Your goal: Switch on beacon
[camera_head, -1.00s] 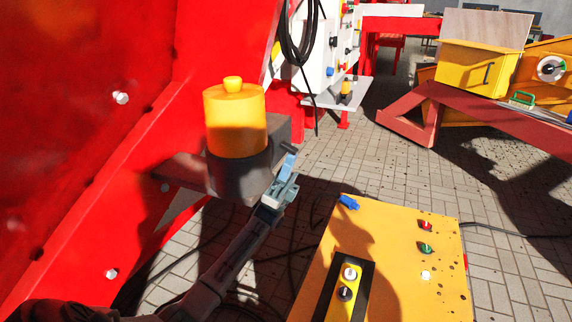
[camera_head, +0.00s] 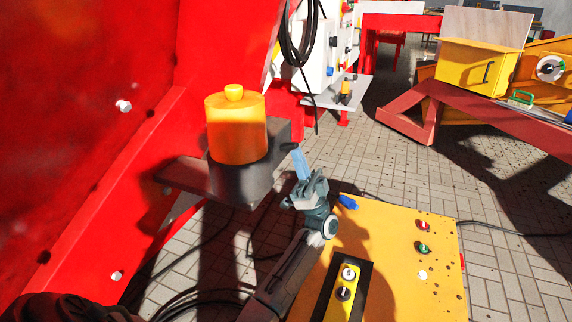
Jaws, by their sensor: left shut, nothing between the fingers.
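The beacon (camera_head: 236,128) is an orange-yellow cylinder with a small knob on top. It stands upright on a dark grey base (camera_head: 240,180), fixed to a bracket on the red frame. A small dark stub (camera_head: 288,146) sticks out from the right side of the base. My left gripper (camera_head: 299,163) is shut and empty, with its light blue fingers just right of the base, close to the stub. I cannot tell whether they touch it. My right gripper does not show.
A yellow control panel (camera_head: 395,270) with buttons and a blue connector (camera_head: 348,202) lies below right of the gripper. A large red wall (camera_head: 85,120) stands on the left. A white panel (camera_head: 325,60) with hanging black cables is behind. Paved floor (camera_head: 375,165) is open behind the gripper.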

